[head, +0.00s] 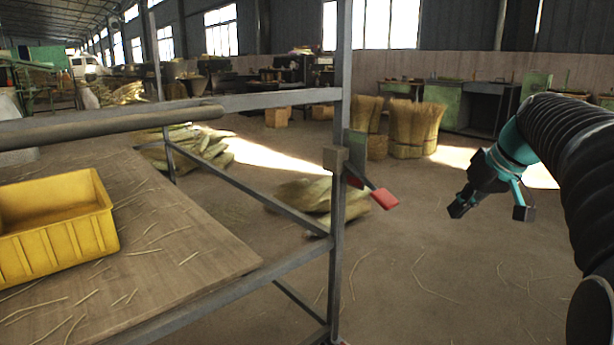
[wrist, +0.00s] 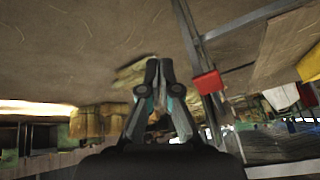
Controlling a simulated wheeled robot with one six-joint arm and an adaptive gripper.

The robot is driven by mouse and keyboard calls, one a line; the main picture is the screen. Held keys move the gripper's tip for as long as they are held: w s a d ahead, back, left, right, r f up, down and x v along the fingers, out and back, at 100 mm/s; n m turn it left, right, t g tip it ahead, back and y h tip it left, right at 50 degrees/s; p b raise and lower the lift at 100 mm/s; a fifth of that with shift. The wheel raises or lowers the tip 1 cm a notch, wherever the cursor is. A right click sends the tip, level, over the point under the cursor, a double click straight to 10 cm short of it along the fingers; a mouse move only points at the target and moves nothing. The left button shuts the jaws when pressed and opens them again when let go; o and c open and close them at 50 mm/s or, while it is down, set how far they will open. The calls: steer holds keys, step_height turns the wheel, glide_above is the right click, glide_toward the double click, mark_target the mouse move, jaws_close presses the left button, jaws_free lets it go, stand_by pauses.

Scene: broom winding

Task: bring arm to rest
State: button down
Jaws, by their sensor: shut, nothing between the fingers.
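My gripper (head: 462,205) hangs in free air at the right of the head view, below the end of my black ribbed arm. It is to the right of the metal frame post, with bare floor beneath it. In the wrist view my gripper (wrist: 158,68) has its two fingers drawn together at the tips. It is shut and holds nothing.
A metal frame (head: 337,250) with a red handle (head: 384,198) stands left of my gripper. A wooden table (head: 190,250) carries a yellow bin (head: 60,235) and loose straws. Straw bundles (head: 415,125) stand behind. The floor at the right is mostly open.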

steer(key=s+a+f+h+p, duration=0.1)
steer(key=s+a+f+p, duration=0.1)
steer(key=s+a, duration=0.3)
steer(key=s+a+f+m+h+p, duration=0.1)
steer(key=s+a+f, duration=0.3)
steer(key=s, duration=0.7)
steer(key=s+a+f+m+h+p, duration=0.1)
steer(key=s+a+f+p, duration=0.2)
steer(key=s, duration=0.5)
steer(key=a+f, duration=0.1)
steer(key=a, duration=0.1)
steer(key=shift+s+a, duration=0.3)
steer(key=shift+s, duration=0.1)
steer(key=shift+a, duration=0.1)
